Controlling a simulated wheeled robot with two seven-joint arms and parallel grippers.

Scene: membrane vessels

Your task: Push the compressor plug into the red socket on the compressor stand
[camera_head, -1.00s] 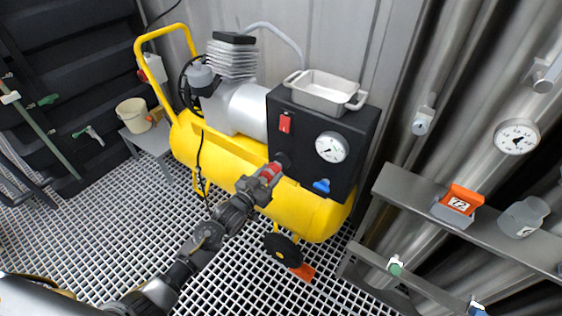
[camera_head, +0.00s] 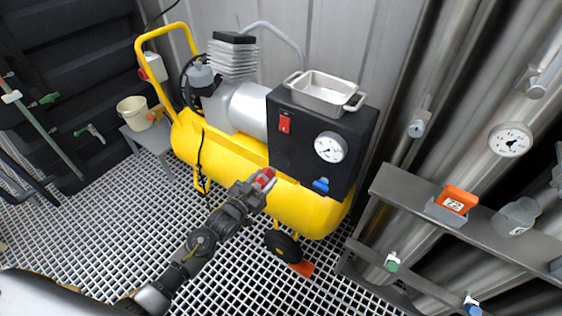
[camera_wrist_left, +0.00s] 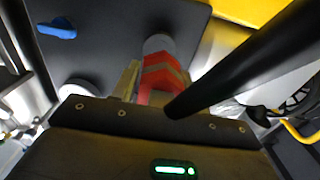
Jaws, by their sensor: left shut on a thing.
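My left gripper (camera_head: 257,186) is shut on a red piece (camera_head: 266,175), which I take to be the compressor plug, in front of the yellow tank and below the black panel (camera_head: 292,155). In the left wrist view the red piece (camera_wrist_left: 160,80) sits between the fingers, with a grey round end pointing at the dark panel. I cannot tell whether that end touches anything. The compressor (camera_head: 225,155) stands upright behind. A small red and grey box (camera_head: 153,67) is by its yellow handle; I cannot tell whether it is the red socket. My right gripper is not in view.
The panel carries a red switch (camera_head: 285,123), a gauge (camera_head: 331,147) and a blue valve (camera_head: 321,185), with a metal tray (camera_head: 322,92) on top. A metal shelf (camera_head: 405,190) is at right. A bucket (camera_head: 132,112) stands at left. The grating floor is clear at left.

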